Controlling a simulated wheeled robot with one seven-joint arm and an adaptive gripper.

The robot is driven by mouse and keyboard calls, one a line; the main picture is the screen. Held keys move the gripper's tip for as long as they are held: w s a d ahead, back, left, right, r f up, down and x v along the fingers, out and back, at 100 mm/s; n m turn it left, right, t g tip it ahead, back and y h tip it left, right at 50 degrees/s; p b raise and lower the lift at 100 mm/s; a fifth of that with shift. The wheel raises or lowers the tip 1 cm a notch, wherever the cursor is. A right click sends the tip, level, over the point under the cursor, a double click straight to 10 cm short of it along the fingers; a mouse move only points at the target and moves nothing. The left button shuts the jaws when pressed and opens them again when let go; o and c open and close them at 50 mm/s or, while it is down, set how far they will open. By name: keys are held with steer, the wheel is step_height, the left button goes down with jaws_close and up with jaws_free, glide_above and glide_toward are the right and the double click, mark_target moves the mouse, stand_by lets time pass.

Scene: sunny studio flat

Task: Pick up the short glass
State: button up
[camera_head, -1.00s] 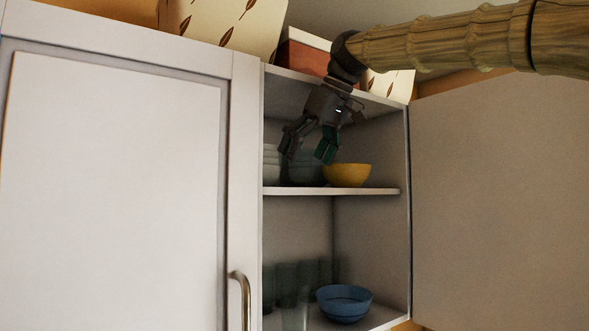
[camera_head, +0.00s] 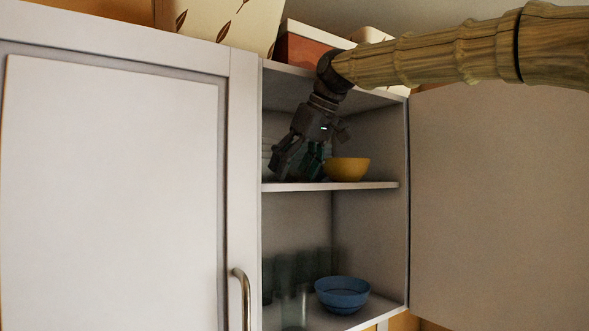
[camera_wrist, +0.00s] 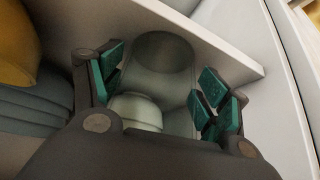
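In the wrist view a short, cloudy see-through glass (camera_wrist: 163,56) lies between my gripper's two teal-padded fingers (camera_wrist: 160,85). The fingers are apart, one on each side of it; a small gap seems to show, and contact is not clear. A paler round shape (camera_wrist: 138,109) shows at the near side of the glass; I cannot tell whether it is part of it. In the head view my gripper (camera_head: 297,165) points down over the upper cabinet shelf (camera_head: 330,186), left of a yellow bowl (camera_head: 347,169). The glass is mostly hidden there.
Stacked bluish dishes (camera_wrist: 32,95) and the yellow bowl stand close beside my gripper in the wrist view. The lower shelf holds several tall glasses (camera_head: 294,303) and a blue bowl (camera_head: 342,295). The right cabinet door (camera_head: 500,200) stands open; the left door (camera_head: 110,190) is shut.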

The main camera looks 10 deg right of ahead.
steer(key=shift+f, duration=0.1)
steer(key=c, duration=0.4)
steer(key=shift+o, duration=0.2)
